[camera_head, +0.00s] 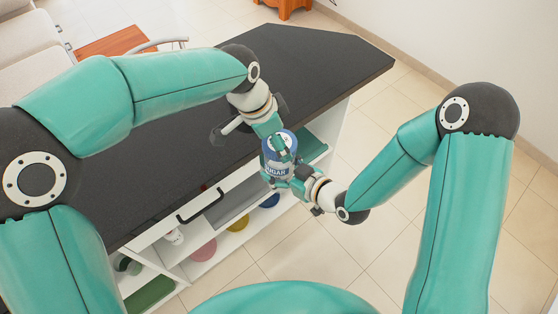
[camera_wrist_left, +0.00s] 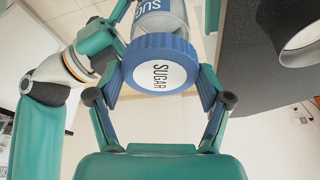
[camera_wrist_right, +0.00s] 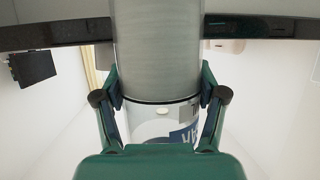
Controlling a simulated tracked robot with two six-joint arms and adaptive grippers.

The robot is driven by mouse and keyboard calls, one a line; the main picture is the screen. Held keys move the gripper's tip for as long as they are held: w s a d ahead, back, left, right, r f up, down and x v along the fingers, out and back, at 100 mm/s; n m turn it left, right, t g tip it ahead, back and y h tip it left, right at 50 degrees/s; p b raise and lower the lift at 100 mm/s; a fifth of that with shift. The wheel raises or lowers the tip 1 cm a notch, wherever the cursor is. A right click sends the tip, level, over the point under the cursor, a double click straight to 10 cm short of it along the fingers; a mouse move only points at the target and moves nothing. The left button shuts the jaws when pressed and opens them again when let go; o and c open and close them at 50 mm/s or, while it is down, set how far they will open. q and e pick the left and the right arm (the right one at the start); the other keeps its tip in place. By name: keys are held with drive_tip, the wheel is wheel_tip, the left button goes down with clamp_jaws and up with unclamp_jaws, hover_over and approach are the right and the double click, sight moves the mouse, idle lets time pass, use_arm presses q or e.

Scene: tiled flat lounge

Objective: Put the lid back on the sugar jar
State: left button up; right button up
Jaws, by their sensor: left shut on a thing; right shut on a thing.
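The sugar jar (camera_head: 277,169) is held upright off the counter's front edge, with a blue SUGAR label on its side. My right gripper (camera_head: 290,178) is shut around its body, which fills the right wrist view (camera_wrist_right: 160,120) between the fingers. The blue lid (camera_head: 281,143) is at the jar's top, with a white round SUGAR label. My left gripper (camera_head: 279,138) is shut on the lid's rim from above. In the left wrist view the lid (camera_wrist_left: 130,66) lines up with the jar (camera_wrist_left: 160,22) behind it. They look touching; whether the lid is fully seated cannot be told.
The dark countertop (camera_head: 160,130) is bare and lies behind and left of the jar. Below it are a black drawer handle (camera_head: 200,205) and open shelves with a pink dish (camera_head: 204,250) and other dishes. Tiled floor (camera_head: 385,230) is clear to the right.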

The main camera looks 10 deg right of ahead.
idle(0.4)
use_arm(q)
drive_tip(key=shift+f, duration=0.9)
drive_tip(key=shift+f, duration=0.55)
drive_tip(key=m, duration=0.2)
drive_tip(key=m+g, duration=0.1)
drive_tip(key=m, duration=0.3)
drive_tip(key=shift+w+g, duration=0.25)
drive_tip(key=shift+g, duration=0.15)
drive_tip(key=m+g, duration=0.1)
drive_tip(key=m, duration=0.2)
drive_tip(key=m+y, duration=0.1)
drive_tip(key=m, duration=0.2)
drive_tip(key=shift+w+d+f+m+g, duration=0.1)
drive_tip(key=shift+w+m+g, duration=0.05)
drive_tip(key=shift+m+g, duration=0.25)
drive_tip(key=m+y, duration=0.1)
drive_tip(key=m, duration=0.2)
drive_tip(key=m+y, duration=0.1)
drive_tip(key=m, duration=0.3)
drive_tip(key=shift+d+g, duration=0.2)
drive_tip(key=shift+g, duration=0.2)
drive_tip(key=m+y, duration=0.1)
drive_tip(key=m, duration=0.5)
drive_tip(key=shift+m+y, duration=0.4)
